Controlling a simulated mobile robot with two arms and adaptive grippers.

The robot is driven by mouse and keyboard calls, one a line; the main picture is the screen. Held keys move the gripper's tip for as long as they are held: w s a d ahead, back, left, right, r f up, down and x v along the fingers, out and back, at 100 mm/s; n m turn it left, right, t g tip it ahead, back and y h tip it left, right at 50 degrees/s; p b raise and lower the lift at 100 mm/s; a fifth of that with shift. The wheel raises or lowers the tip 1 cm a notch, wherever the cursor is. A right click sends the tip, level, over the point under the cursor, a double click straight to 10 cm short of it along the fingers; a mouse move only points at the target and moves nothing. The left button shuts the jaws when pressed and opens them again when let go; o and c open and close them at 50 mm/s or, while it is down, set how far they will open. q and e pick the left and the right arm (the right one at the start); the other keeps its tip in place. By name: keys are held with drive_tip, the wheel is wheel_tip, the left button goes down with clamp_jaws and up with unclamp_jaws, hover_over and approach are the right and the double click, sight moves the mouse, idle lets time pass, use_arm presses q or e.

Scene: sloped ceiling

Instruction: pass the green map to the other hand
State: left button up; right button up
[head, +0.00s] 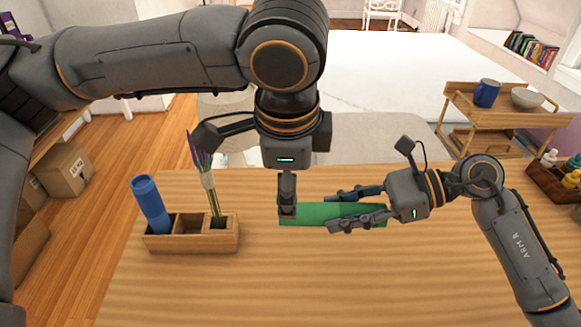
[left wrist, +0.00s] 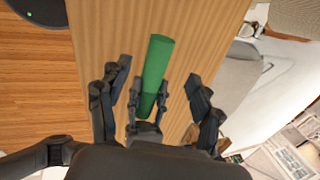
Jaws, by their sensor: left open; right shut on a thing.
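The green map (head: 312,214) is a rolled green tube lying level above or at the tabletop; its height is hard to judge. My right gripper (head: 357,210) is shut on its right part. My left gripper (head: 287,210) points down over its left end and is open. In the left wrist view the green map (left wrist: 156,70) runs between my spread left fingers (left wrist: 158,92), with the right gripper's smaller fingers (left wrist: 147,108) around its lower part. I cannot tell whether the left fingers touch it.
The table's front is clear. A trolley (head: 508,117) with a blue mug (head: 486,93) and a bowl (head: 527,98) stands at back right.

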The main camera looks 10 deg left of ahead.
use_arm(q)
drive_tip(key=x, duration=0.9)
drive_tip(key=shift+w, duration=0.1)
drive_tip(key=shift+c, duration=0.2)
drive_tip(key=c, duration=1.2)
use_arm(e)
drive_tip(key=o, duration=1.2)
